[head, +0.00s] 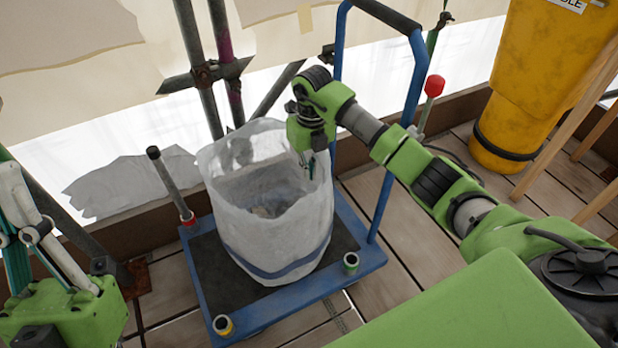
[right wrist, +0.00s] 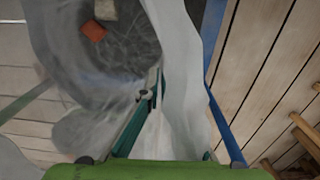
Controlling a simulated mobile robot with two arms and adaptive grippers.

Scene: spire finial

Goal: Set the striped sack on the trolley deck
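The striped sack (head: 270,240) is a white, translucent, open-topped bag with a blue band low on its side. It stands upright over the dark trolley deck (head: 212,280) and appears to rest on it. My right gripper (head: 309,162) is at the sack's right rim, pointing down. In the right wrist view its teal fingers converge at the sack wall (right wrist: 180,60), and the fabric hides part of one finger. It looks shut on the rim. My left gripper (head: 18,190) is at the left edge, apart from the sack, its fingers partly cut off.
The trolley has a blue frame, a tall handle (head: 412,85), a post with a red collar (head: 172,185) and short corner sockets (head: 223,325). A yellow chute (head: 520,80) stands at the right. Scaffold poles (head: 200,70) rise behind. Plank floor shows right of the trolley.

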